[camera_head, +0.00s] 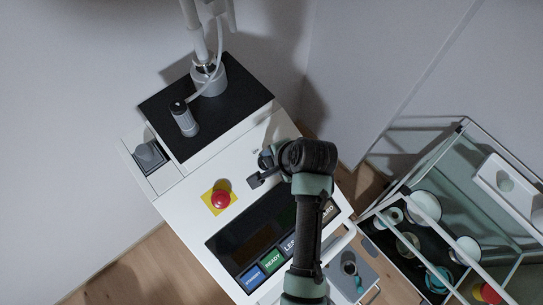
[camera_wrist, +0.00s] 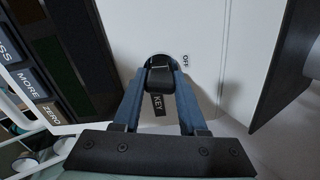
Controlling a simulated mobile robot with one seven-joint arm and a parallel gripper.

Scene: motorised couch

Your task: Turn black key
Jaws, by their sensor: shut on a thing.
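The black key (camera_wrist: 160,80) shows in the wrist view on the white panel, between the tips of my gripper (camera_wrist: 160,76). The blue fingers are shut on it, one on each side. A black "KEY" tag (camera_wrist: 158,105) lies just below it, between the fingers. An "OFF" mark (camera_wrist: 186,62) is printed on the panel to the right of the key. In the head view my gripper (camera_head: 262,172) is at the panel's right part, and my arm and wrist hide most of it; the key cannot be made out there.
The white console (camera_head: 185,200) bears a red button (camera_head: 221,199) on a yellow square and a dark display (camera_head: 245,240) with labelled buttons. A black raised top (camera_head: 235,95) with a grey handpiece (camera_head: 184,120) stands behind. A framed cart (camera_head: 400,195) with several containers is at the right.

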